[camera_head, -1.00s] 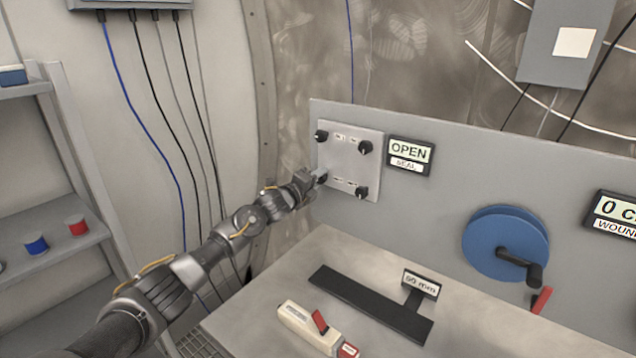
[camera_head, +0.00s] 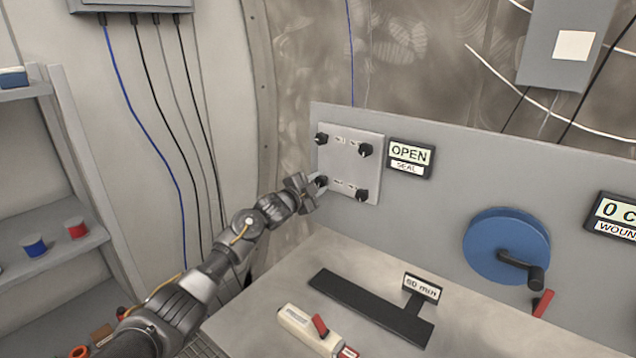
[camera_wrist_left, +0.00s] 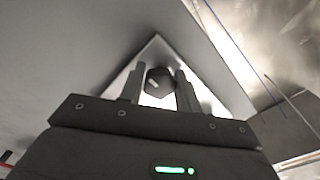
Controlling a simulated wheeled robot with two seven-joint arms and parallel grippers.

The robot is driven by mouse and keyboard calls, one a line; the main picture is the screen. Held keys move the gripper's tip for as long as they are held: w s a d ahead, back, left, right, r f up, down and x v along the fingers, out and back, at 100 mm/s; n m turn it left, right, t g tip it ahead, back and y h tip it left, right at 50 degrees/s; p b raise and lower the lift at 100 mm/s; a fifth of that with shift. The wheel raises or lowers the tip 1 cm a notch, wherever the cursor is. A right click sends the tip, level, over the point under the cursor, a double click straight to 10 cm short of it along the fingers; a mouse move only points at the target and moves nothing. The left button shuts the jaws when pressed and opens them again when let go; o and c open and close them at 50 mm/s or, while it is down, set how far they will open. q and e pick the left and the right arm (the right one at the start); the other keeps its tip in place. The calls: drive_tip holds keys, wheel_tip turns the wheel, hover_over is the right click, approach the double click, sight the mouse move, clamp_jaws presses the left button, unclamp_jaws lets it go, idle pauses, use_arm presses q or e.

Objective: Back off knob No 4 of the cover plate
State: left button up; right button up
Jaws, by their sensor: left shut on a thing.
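The pale cover plate (camera_head: 350,168) is on the upright grey panel, with a black knob near each corner. My left gripper (camera_head: 316,186) is at the lower left knob (camera_head: 321,181). In the left wrist view the gripper (camera_wrist_left: 160,84) has its two fingers on either side of the dark knob (camera_wrist_left: 159,80), shut on it. The upper left knob (camera_head: 321,138), upper right knob (camera_head: 365,150) and lower right knob (camera_head: 361,195) are clear of the gripper. The small labels by the knobs are too small to read. My right gripper is not in view.
A display (camera_head: 409,158) right of the plate reads OPEN, SEAL. A blue wheel with a crank (camera_head: 505,245) is further right. Shelves (camera_head: 45,235) stand left.

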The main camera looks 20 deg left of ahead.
use_arm(q)
drive_tip(key=shift+n, duration=0.8)
drive_tip(key=shift+f, duration=0.1)
drive_tip(key=o, duration=1)
drive_tip(key=shift+b+v, duration=1.15)
drive_tip(key=shift+v, duration=4.3)
